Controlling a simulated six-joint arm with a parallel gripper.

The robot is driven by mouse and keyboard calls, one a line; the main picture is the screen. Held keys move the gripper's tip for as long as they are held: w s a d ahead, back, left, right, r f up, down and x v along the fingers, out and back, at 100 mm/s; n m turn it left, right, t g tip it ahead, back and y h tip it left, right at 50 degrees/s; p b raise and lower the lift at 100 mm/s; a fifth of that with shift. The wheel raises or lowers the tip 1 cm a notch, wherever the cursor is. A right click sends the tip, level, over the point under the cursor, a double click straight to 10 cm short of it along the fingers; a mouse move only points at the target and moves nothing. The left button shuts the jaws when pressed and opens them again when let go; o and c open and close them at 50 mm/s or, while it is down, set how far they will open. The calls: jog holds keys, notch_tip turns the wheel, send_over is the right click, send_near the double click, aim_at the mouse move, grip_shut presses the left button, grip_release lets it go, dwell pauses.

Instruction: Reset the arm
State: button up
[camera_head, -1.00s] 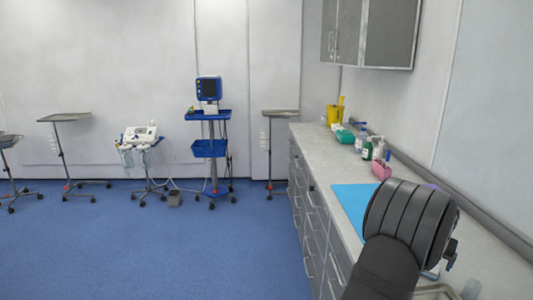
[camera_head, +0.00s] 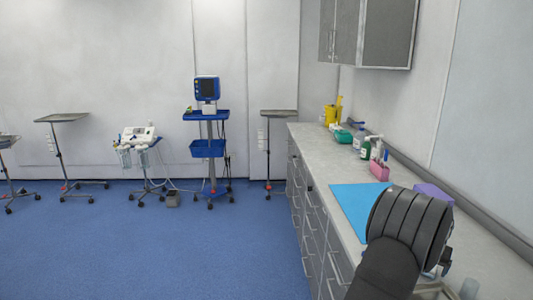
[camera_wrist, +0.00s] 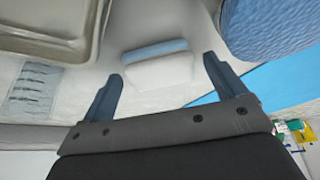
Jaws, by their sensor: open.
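My gripper (camera_wrist: 162,85) shows in the wrist view with its two dark blue fingers spread wide apart. Nothing is between the fingertips. A white block-like item with a blue-grey top (camera_wrist: 155,65) lies beyond the fingers on the counter, apart from them. In the head view my dark arm covers the near right part of the counter (camera_head: 345,165), and the fingers are mostly hidden behind it.
A blue mat (camera_head: 355,205) lies on the counter, with a purple item (camera_head: 433,194) beside my arm. Bottles (camera_head: 366,148), a pink item (camera_head: 380,170) and a yellow container (camera_head: 331,114) stand farther back. A metal tray (camera_wrist: 55,25) is near the gripper.

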jog(key=r, duration=0.4)
jog(key=shift+s+d+r, duration=0.15)
jog(key=shift+s+r, duration=0.1)
jog(key=shift+s, duration=0.05)
jog(key=s+d+r, duration=0.2)
jog(key=s+r, duration=0.5)
jog(key=s, duration=0.4)
jog(key=shift+n, duration=0.6)
jog(key=w+a+f, duration=0.1)
jog(key=w+a, duration=0.2)
jog(key=w, duration=0.1)
jog(key=w+a+f, duration=0.1)
jog(key=w+a, duration=0.2)
jog(key=w, duration=0.1)
jog(key=w+a+f, duration=0.1)
jog(key=w+a, duration=0.2)
jog(key=w, duration=0.1)
jog(key=shift+a, duration=0.35)
jog(key=w+a+f+n, duration=0.1)
jog(key=w+a+f, duration=0.1)
jog(key=w+a, duration=0.6)
jog(key=a+f+n+y, duration=0.1)
jog(key=a+f, duration=0.4)
jog(key=a, duration=1)
jog(key=a+f+n+t+y, duration=0.1)
jog(key=a+f+n, duration=0.3)
jog(key=a, duration=1.1)
notch_tip(320, 180, down, 2)
jog(key=shift+s+f, duration=0.1)
jog(key=shift+s, duration=0.1)
